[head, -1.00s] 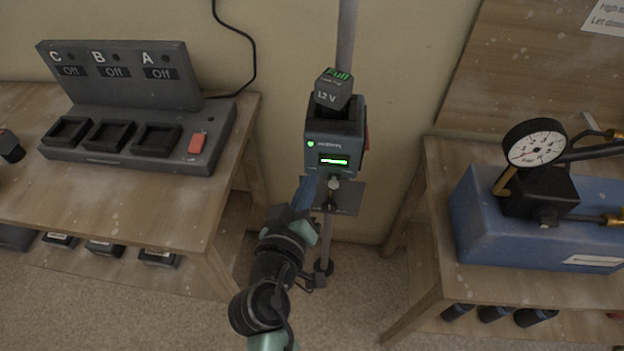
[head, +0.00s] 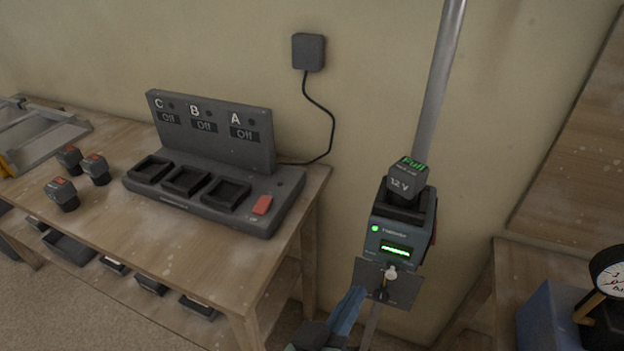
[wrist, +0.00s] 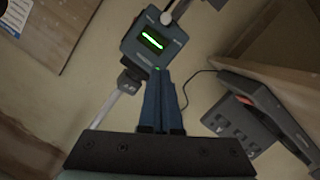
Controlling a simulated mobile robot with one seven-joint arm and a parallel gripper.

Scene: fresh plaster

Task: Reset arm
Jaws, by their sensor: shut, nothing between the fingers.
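My gripper (head: 350,306) shows at the bottom of the head view, its blue fingers pointing up beside the pole-mounted device. In the wrist view my gripper (wrist: 162,76) has its two blue fingers together, with nothing between them. The device (head: 401,238) is a dark grey box with a green light and a lit green bar. It also shows in the wrist view (wrist: 152,42), just beyond the fingertips. A 12 V battery marked "Full" (head: 405,183) sits in its top. I cannot tell whether the fingertips touch the device.
A charger station (head: 214,190) with bays C, B and A, all reading Off, stands on the left wooden table (head: 120,230). Several batteries (head: 95,168) stand left of it. A blue case (head: 545,322) with a gauge (head: 608,270) is at the right. A metal pole (head: 440,75) rises behind the device.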

